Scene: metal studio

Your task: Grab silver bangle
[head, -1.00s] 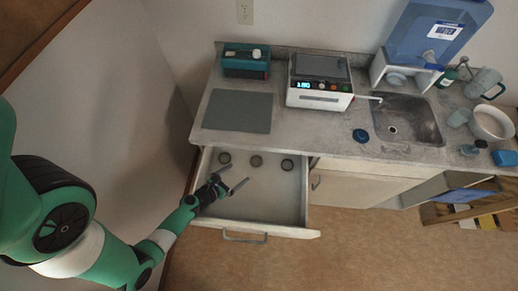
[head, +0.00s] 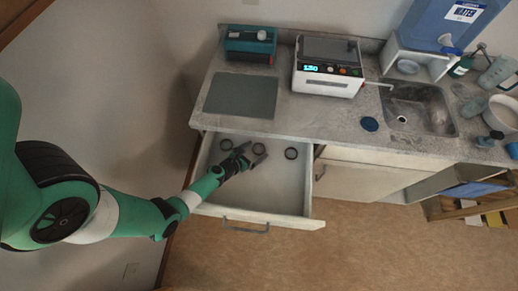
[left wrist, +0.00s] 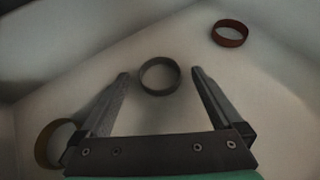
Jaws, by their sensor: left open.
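The silver bangle (left wrist: 160,92) is a grey ring lying on the drawer floor. In the left wrist view it sits between and slightly ahead of the tips of my left gripper (left wrist: 161,76), with a gap on both sides. My left gripper is open and empty. In the head view my left gripper (head: 254,153) is over the open drawer (head: 283,192), at the middle bangle (head: 259,148). A reddish bangle (left wrist: 230,42) lies at upper right in the left wrist view, and a brass-coloured one (left wrist: 44,148) at lower left, partly hidden by my left finger.
The drawer's front panel (head: 262,217) and side walls surround the bangles. The counter edge lies just behind them. On the counter are a grey mat (head: 241,95), a white device (head: 327,78) and a sink (head: 415,110). The drawer's front right floor is clear.

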